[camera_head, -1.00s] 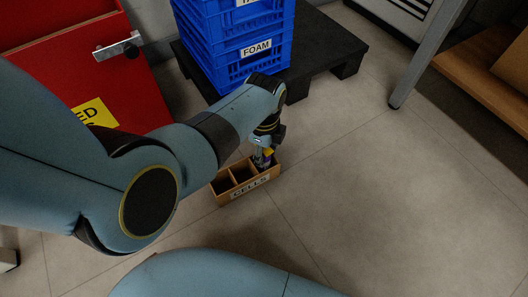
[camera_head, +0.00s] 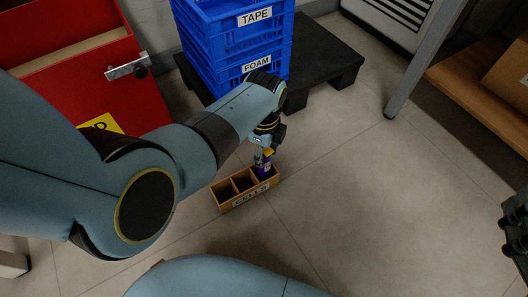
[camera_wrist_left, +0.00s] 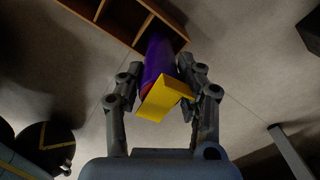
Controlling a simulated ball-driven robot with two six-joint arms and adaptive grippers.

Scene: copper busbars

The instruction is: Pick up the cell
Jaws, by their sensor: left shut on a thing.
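The cell (camera_head: 265,169) is a purple cylinder with a yellow tab on top, at the right-end compartment of the wooden box marked CELLS (camera_head: 251,197). My left gripper (camera_head: 264,153) is above that compartment, shut on the cell's upper part. In the left wrist view the cell (camera_wrist_left: 158,62) lies between the fingers of my left gripper (camera_wrist_left: 163,90), its yellow tab towards the palm. Its lower end is at the box's end compartment (camera_wrist_left: 168,32); I cannot tell whether it is still inside. The other two compartments look dark and empty.
Blue crates (camera_head: 240,50) marked TAPE and FOAM stand on a black pallet (camera_head: 325,60) behind the box. A red cabinet (camera_head: 85,70) is at the left. A dark object (camera_head: 515,225) is cut off at the right edge. The floor right of the box is clear.

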